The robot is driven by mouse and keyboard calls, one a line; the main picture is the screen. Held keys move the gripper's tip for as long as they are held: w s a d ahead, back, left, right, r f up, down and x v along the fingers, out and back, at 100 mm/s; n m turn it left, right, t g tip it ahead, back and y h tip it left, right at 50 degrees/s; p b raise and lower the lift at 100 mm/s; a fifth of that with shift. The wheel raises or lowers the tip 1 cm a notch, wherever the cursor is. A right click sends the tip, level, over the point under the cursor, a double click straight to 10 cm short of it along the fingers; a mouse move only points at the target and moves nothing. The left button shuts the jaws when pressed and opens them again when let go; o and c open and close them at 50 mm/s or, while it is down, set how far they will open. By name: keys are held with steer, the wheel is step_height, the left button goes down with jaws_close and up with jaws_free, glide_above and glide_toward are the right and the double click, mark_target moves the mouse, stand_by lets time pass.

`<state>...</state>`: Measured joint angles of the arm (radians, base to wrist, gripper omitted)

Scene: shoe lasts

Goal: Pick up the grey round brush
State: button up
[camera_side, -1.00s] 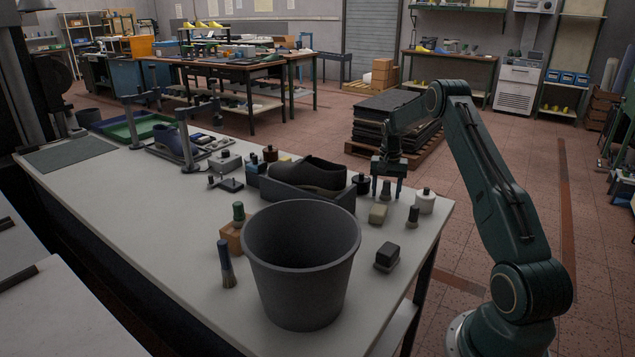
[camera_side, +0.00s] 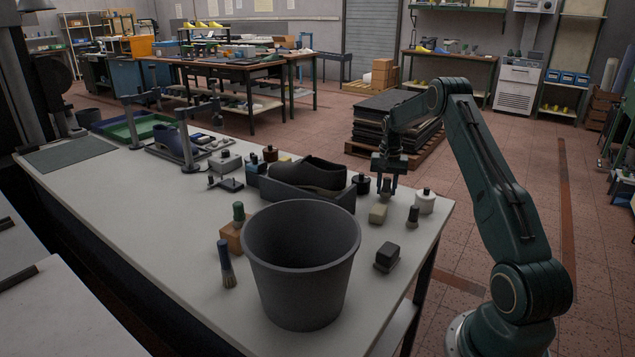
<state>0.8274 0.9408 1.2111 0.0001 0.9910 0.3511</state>
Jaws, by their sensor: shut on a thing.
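A small grey round brush (camera_side: 386,188) with a dark upright knob stands near the far right part of the bench, behind a pale block. My gripper (camera_side: 387,191) points straight down over it, its fingers closed in on the sides of the brush. The brush appears to be still at bench level; its base is partly hidden by the fingers and the pale block. A similar dark-handled round brush (camera_side: 413,216) stands apart, to the right and nearer the camera.
Close around my gripper are the pale block (camera_side: 378,214), a white jar (camera_side: 425,201), a dark bottle (camera_side: 361,184) and a tray (camera_side: 309,202) with a dark shoe. A dark-topped block (camera_side: 387,257) and a large grey bin (camera_side: 300,268) stand nearer the camera.

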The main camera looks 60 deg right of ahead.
mark_target(388, 178)
step_height(388, 178, up, 19)
stand_by(0.5)
stand_by(0.5)
